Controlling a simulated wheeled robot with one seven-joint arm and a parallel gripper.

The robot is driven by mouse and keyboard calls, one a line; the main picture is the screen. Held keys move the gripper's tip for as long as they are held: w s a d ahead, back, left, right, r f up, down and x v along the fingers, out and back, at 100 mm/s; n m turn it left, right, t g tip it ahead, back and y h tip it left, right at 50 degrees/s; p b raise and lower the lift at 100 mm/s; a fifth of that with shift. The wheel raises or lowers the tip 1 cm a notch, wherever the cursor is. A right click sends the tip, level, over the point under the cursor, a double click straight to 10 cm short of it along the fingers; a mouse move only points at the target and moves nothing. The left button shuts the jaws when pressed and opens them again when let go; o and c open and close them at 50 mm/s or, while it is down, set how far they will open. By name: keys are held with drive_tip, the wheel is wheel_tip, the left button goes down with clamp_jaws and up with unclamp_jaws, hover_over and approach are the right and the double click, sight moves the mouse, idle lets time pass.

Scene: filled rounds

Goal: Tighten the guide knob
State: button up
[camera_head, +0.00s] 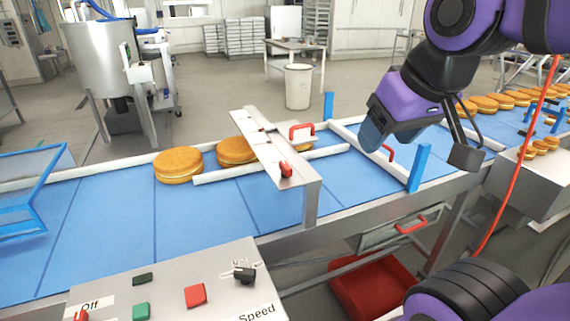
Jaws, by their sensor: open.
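A small red knob (286,169) sits on the metal crossbar (270,150) that spans the blue conveyor. A white guide rail (225,174) runs along the belt under that crossbar. A red handle (301,131) stands by the crossbar's far side, and another small red part (388,152) shows beside my gripper. I cannot tell from looks alone which red part is the guide knob. My gripper (418,148) is open, above the conveyor to the right of the crossbar. I see nothing between its fingers, and it is apart from the crossbar knob.
Filled rounds (178,165) lie on the belt, one partly behind the crossbar. Blue posts (419,167) rise at the belt's edges. A control panel (165,290) with buttons and a speed knob stands in front. A red bin (375,287) is below, and an orange-red cable hangs at right.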

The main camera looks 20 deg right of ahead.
drive_tip(key=o, duration=0.3)
drive_tip(key=shift+w, duration=0.35)
drive_tip(key=n+g, duration=0.5)
drive_tip(key=n, duration=1.3)
hover_over(286, 164)
wheel_tip(286, 164, down, 10)
wheel_tip(286, 164, down, 11)
drive_tip(key=shift+a+r, duration=0.1)
drive_tip(key=shift+r, duration=0.05)
drive_tip(key=c, duration=0.9)
